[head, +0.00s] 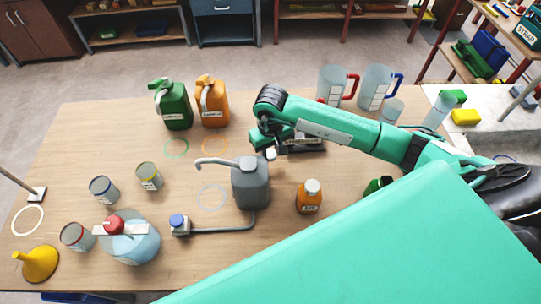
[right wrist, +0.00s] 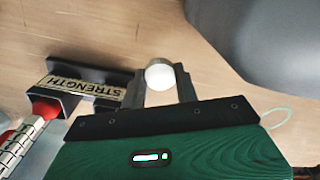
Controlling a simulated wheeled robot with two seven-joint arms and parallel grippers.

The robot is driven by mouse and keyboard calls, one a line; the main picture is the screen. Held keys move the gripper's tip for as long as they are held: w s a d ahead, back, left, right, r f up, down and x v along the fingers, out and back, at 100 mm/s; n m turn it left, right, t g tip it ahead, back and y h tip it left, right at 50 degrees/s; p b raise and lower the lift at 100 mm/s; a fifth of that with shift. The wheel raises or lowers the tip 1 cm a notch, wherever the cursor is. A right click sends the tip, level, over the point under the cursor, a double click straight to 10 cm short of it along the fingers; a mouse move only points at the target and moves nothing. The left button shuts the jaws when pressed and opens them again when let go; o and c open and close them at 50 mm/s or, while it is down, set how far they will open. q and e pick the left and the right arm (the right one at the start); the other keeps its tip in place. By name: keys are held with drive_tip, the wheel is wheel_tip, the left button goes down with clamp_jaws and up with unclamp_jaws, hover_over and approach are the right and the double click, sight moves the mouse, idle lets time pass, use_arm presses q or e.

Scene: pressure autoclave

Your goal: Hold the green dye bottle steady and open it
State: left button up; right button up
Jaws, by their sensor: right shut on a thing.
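My right gripper (head: 268,150) is above the table, just behind the grey jug. It is shut on a small round white cap (right wrist: 159,75), which shows between the two fingers in the right wrist view. A small dark green bottle (head: 376,186), which looks like the green dye bottle, stands right of the orange dye bottle. Its lower part is hidden behind my large teal arm link. No white cap shows on its top. My left gripper is not visible.
The grey jug (head: 251,186) with a spout stands just in front of my right gripper. The orange dye bottle (head: 308,199) has a white cap. A plate marked STRENGTH (right wrist: 112,85) is nearby. Green (head: 174,108) and orange jugs (head: 212,105) stand behind.

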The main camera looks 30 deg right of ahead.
sight(271, 154)
wheel_tip(271, 154, down, 4)
drive_tip(key=shift+f+p, duration=0.15)
drive_tip(key=shift+p, duration=0.45)
drive_tip(key=shift+f, duration=0.25)
drive_tip(key=o, duration=1.1)
drive_tip(key=shift+r, duration=0.1)
drive_tip(key=shift+r, duration=0.15)
drive_tip(key=shift+r+b, duration=0.25)
drive_tip(key=shift+b, duration=0.05)
wheel_tip(271, 154, up, 10)
drive_tip(key=b, duration=0.3)
drive_tip(key=shift+b, duration=0.35)
drive_tip(key=shift+r, duration=0.7)
